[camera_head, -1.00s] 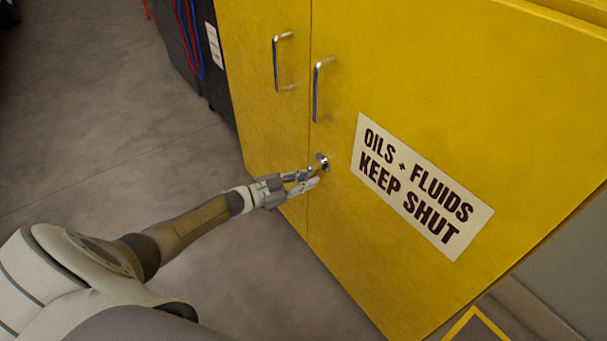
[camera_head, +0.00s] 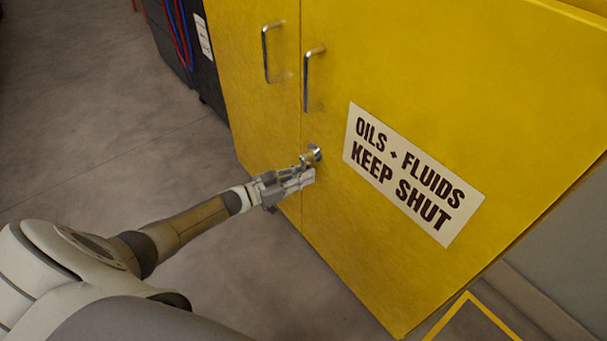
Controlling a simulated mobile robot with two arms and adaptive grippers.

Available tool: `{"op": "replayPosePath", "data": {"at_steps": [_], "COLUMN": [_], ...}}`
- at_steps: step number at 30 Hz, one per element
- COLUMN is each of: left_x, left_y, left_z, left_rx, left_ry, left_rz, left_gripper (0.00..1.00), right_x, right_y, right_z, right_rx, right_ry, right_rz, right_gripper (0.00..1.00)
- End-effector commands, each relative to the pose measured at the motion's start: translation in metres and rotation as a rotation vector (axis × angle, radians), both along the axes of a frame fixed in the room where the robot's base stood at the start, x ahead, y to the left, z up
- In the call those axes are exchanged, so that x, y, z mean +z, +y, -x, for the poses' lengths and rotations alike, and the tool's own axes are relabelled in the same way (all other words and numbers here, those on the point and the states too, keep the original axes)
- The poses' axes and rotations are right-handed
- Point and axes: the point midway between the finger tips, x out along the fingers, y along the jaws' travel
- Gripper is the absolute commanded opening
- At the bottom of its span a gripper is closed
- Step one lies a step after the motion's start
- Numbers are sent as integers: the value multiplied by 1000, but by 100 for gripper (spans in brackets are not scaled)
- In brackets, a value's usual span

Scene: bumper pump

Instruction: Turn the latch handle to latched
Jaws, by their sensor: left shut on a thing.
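The latch handle (camera_head: 315,152) is a small silvery metal piece on the yellow cabinet's right door (camera_head: 420,80), below the door pulls and left of the sign. My left gripper (camera_head: 308,167) reaches in from the left and is shut on the latch handle. Its fingers hide most of the handle, so I cannot tell the handle's angle. Both cabinet doors look closed, with a thin straight seam between them. My right gripper is not in view.
Two metal door pulls, the left one (camera_head: 266,52) and the right one (camera_head: 307,78), stick out above the latch. A sign (camera_head: 412,175) reads "OILS + FLUIDS KEEP SHUT". A dark unit with red and blue cables (camera_head: 181,35) stands behind left. Open grey floor (camera_head: 90,130) lies left.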

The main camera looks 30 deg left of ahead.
Motion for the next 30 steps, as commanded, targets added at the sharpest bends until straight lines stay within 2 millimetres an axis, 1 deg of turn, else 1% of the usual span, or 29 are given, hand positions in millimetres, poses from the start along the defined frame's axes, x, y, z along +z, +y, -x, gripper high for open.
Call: {"op": "replayPosePath", "data": {"at_steps": [2,3,8,14,17,20,23,30], "left_x": [0,0,0,0,0,-1,-2,-2], "left_y": [-1,-1,-1,-1,0,4,12,40], "left_z": [1,1,0,0,1,7,19,62], "left_rx": [-1,-2,-1,-1,-1,-1,1,-1], "left_ry": [3,3,2,1,1,3,5,6], "left_rz": [10,10,7,4,4,3,2,2], "left_gripper": [0,16,36,36,36,36,36,36], "right_x": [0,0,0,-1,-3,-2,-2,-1], "right_y": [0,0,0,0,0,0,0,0], "right_z": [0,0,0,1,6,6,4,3], "right_rx": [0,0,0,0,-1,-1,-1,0], "right_ry": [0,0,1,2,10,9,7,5], "right_rz": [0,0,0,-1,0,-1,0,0], "right_gripper": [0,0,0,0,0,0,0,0]}}
